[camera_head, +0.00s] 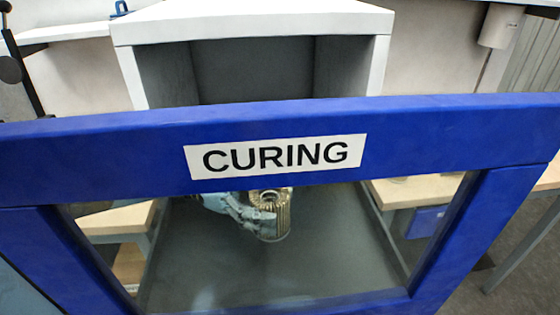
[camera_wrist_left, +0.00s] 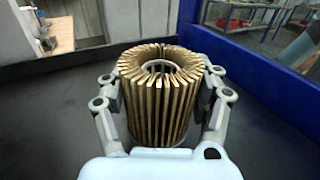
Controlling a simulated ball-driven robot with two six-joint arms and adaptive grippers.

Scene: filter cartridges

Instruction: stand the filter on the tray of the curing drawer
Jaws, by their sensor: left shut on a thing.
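The filter (camera_head: 280,207) is a pleated gold-brown cylinder with an open ring at its top. It shows through the window of the blue-framed drawer front and stands upright on or just above the dark grey tray (camera_head: 330,260); I cannot tell if its base touches. In the left wrist view the filter (camera_wrist_left: 160,100) is between the fingers. My left gripper (camera_head: 258,215) is shut on it from the left. The tray (camera_wrist_left: 55,120) spreads around it. The blue drawer front (camera_head: 430,130) carries a white CURING label (camera_head: 275,156). My right gripper is not in view.
A white cabinet (camera_head: 250,25) with a dark open bay stands behind the drawer front. Wooden bench tops (camera_head: 415,190) lie on both sides of the tray. The blue wall (camera_wrist_left: 250,75) edges the tray in the wrist view. The tray around the filter is bare.

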